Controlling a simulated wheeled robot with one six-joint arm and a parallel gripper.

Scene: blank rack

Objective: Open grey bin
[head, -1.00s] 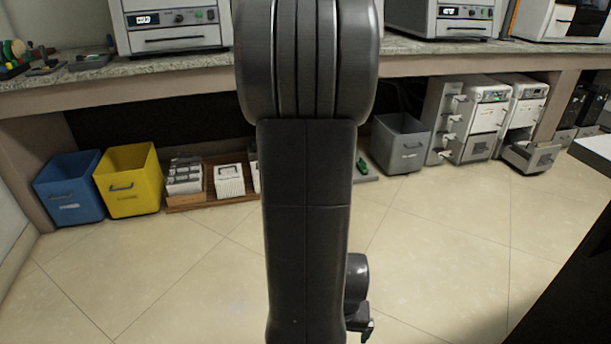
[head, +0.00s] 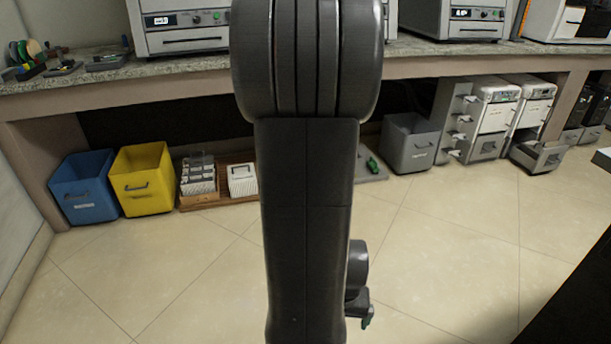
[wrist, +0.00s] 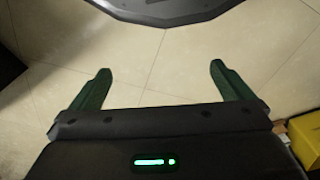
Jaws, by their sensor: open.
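The grey bin (head: 408,145) stands on the floor under the bench, right of my arm in the head view. It is box-shaped, with a small handle and a label on its front, and its top looks open. My gripper (wrist: 160,66) shows in the wrist view with its two green fingers wide apart and nothing between them, over bare tiles. In the head view only a bit of it shows, low beside my arm, well in front of the bin and apart from it. The grey bin does not show in the wrist view.
A blue bin (head: 85,190) and a yellow bin (head: 142,180) stand at the left under the bench (head: 190,66). A wooden tray (head: 205,203) holds white racks. White-fronted units (head: 495,118) and a grey open drawer (head: 538,158) are right of the grey bin. The tiled floor ahead is clear.

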